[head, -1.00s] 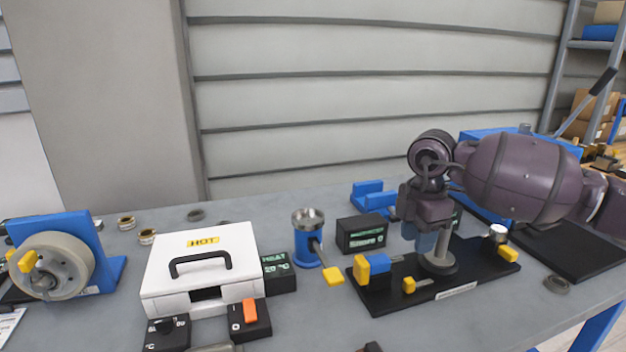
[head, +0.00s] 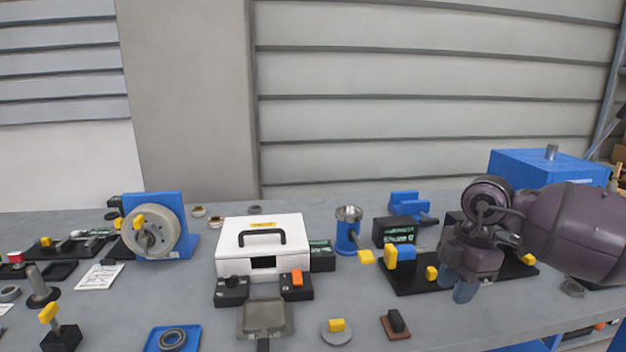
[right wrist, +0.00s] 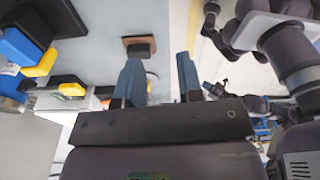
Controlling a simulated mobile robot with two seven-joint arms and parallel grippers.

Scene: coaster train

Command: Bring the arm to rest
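My right gripper (head: 458,288) hangs over the front right part of the workbench in the head view, in front of a black fixture plate (head: 408,284) with yellow and blue parts. In the right wrist view its two blue-grey fingers (right wrist: 160,80) stand apart with nothing between them. The fingers look clear of the bench things. My right arm comes in from the right edge of the head view. My left gripper does not show clearly in either view.
On the bench (head: 380,335) stand a white HOT box (head: 290,262), a blue cup-topped stand (head: 347,236), a grey wheel on a blue bracket (head: 172,200), a blue tray (head: 152,346) and a small brown-based block (head: 396,326). A blue box (head: 530,170) stands behind my right arm.

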